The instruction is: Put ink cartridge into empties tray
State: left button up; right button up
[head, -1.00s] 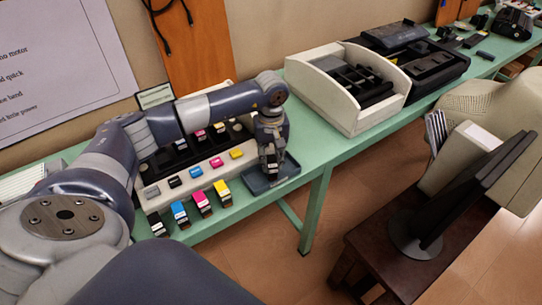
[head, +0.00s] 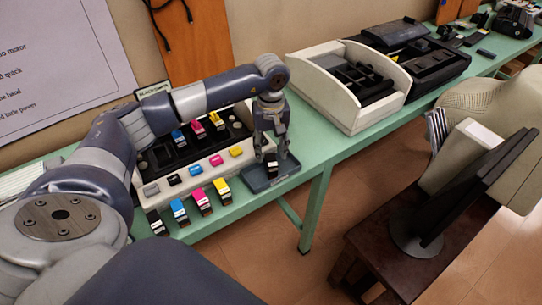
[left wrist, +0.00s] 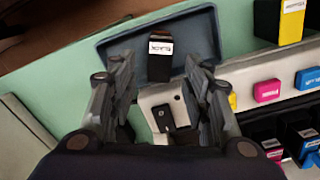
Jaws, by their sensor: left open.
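The ink cartridge (head: 271,168) is black with a white label. It stands in the shallow blue-grey tray (head: 287,178) at the table's front edge. The left wrist view shows the cartridge (left wrist: 159,66) with its label reading BLACK, inside the tray (left wrist: 115,45). My left gripper (head: 270,151) is just above the tray, its fingers spread. In the left wrist view the gripper (left wrist: 158,70) is open, with a finger on each side of the cartridge and visible gaps. My right gripper is not in view.
A white stand with coloured buttons (head: 195,170) and black slots is left of the tray. Several cartridges, including a yellow one (head: 222,190), stand along the front edge. A cream printer (head: 350,85) is to the right, with clear green tabletop between.

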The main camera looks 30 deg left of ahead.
aim_at(271, 158)
pick_arm(q)
notch_tip(271, 158, up, 9)
jog(key=b, duration=0.1)
jog(key=shift+f, duration=0.15)
dwell(0.4)
